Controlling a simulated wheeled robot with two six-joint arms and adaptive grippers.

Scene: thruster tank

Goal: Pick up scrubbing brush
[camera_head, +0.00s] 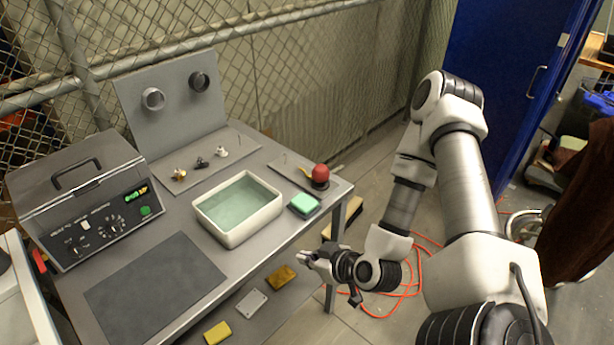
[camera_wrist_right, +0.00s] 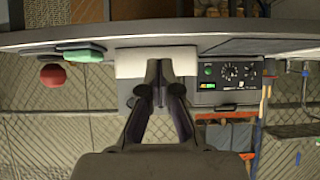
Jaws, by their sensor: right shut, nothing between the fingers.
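No brush with visible bristles can be made out. A red round knob on a dark base (camera_head: 320,174) stands at the table's right end and could be the brush; I cannot tell. It also shows in the right wrist view (camera_wrist_right: 52,74), which is upside down. A green block on a dark base (camera_head: 303,204) lies near the table's front right edge, also in the wrist view (camera_wrist_right: 83,56). My right gripper (camera_head: 303,258) is shut and empty, off the table's front edge, below and apart from both. It also shows in the wrist view (camera_wrist_right: 160,70). My left gripper is not in view.
A white basin with greenish liquid (camera_head: 237,236) stands mid-table, left of the green block. A grey control box (camera_head: 90,200) and dark mat (camera_head: 155,288) are at left. Small fittings stand on a back plate (camera_head: 222,166). A lower shelf holds yellow blocks (camera_head: 283,275). Orange cable (camera_head: 410,290) lies on the floor.

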